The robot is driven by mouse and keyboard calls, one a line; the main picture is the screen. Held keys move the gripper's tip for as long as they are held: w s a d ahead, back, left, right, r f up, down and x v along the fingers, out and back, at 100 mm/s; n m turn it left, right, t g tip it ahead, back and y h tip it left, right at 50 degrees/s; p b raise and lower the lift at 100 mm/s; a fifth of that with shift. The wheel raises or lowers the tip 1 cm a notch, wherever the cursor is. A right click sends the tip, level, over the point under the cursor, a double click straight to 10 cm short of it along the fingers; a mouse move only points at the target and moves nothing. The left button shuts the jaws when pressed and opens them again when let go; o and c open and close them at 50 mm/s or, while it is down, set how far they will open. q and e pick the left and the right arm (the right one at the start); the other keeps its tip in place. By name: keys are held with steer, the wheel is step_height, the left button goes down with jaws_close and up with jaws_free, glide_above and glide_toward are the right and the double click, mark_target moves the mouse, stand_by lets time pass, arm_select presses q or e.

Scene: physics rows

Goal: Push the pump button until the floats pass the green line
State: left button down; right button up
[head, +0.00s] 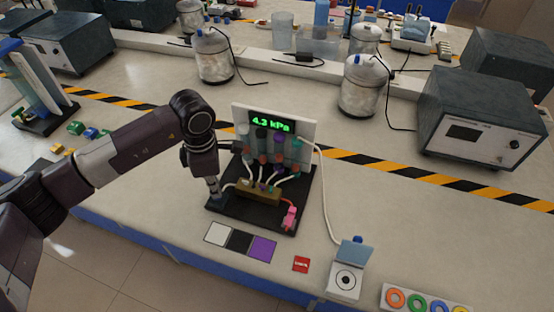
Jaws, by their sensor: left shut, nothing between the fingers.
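A panel device on a black base (262,219) stands mid-bench, with a white backboard (306,127) and a display (269,122) reading 4.3 kPa in green. Several upright tubes stand before the board, with small reddish pieces (265,158) that may be the floats. I cannot make out a green line. My left gripper (213,188) is shut and empty, pointing down at the base's left corner; contact is unclear. A white box (345,280) with a black ring mark and blue-grey flap joins the device by a white hose (328,202). I cannot tell which part is the pump button.
White, black and purple squares (262,248) and a red tag (301,264) lie in front. A tray of coloured rings (427,301) sits at the lower right. A grey instrument box (476,120) and jars (362,88) stand behind.

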arm_select(q)
steer(key=shift+f, duration=0.4)
steer(key=shift+r, duration=0.1)
steer(key=shift+r+p, duration=0.4)
steer(key=shift+r, duration=0.7)
steer(key=shift+r, duration=0.1)
stand_by(0.4)
step_height(320, 180, up, 2)
steer(key=shift+r+p, duration=0.1)
steer(key=shift+p, duration=0.5)
step_height(320, 180, up, 5)
steer(key=shift+f+p, duration=0.2)
steer(key=shift+p, duration=0.75)
